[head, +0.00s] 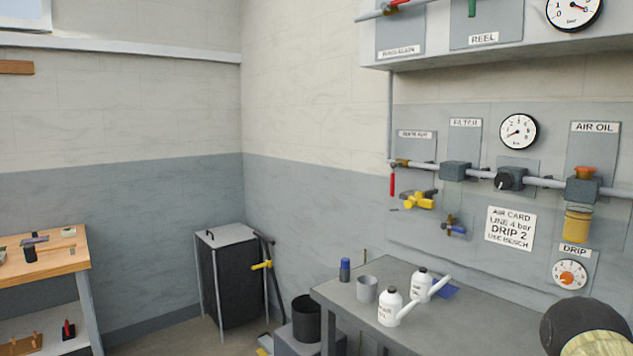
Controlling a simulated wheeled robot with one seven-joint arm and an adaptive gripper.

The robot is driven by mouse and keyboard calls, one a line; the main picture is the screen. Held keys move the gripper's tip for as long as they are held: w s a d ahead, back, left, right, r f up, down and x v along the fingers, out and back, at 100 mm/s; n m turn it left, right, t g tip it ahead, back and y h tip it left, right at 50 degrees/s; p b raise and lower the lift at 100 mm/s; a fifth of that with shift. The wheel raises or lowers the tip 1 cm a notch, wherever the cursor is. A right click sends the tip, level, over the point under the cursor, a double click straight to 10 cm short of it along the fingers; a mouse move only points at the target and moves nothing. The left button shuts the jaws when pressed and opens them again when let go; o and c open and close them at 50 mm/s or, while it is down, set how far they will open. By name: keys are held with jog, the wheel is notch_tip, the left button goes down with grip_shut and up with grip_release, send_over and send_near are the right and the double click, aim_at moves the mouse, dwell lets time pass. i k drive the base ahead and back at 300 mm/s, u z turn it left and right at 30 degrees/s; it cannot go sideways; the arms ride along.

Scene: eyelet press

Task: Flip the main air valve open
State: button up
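A wall-mounted air line (545,182) runs along a grey panel on the right. At its left end is a brass valve body (402,163) with a red lever (392,182) hanging straight down, across the pipe. The small label above it (415,134) is too blurred to read, so I cannot tell for sure that this is the main air valve. Another red-handled valve (392,6) and a green-handled one (472,7) show at the top edge.
A grey bench (345,300) below the panel holds white oil cans (390,308), a grey cup (367,290) and a blue-capped bottle (345,270). A dark bin (307,318) stands beside it. A dark rounded shape fills the bottom right corner. The space before the valve looks clear.

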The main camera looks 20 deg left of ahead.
aim_at(393, 165)
jog(key=u, duration=0.15)
jog(key=k, duration=0.65)
jog(key=u, duration=0.3)
jog(key=i, duration=0.25)
jog(key=u, duration=1.05)
jog(key=i, duration=1.35)
jog(key=z, duration=0.55)
jog(key=i, duration=0.35)
jog(key=z, duration=0.4)
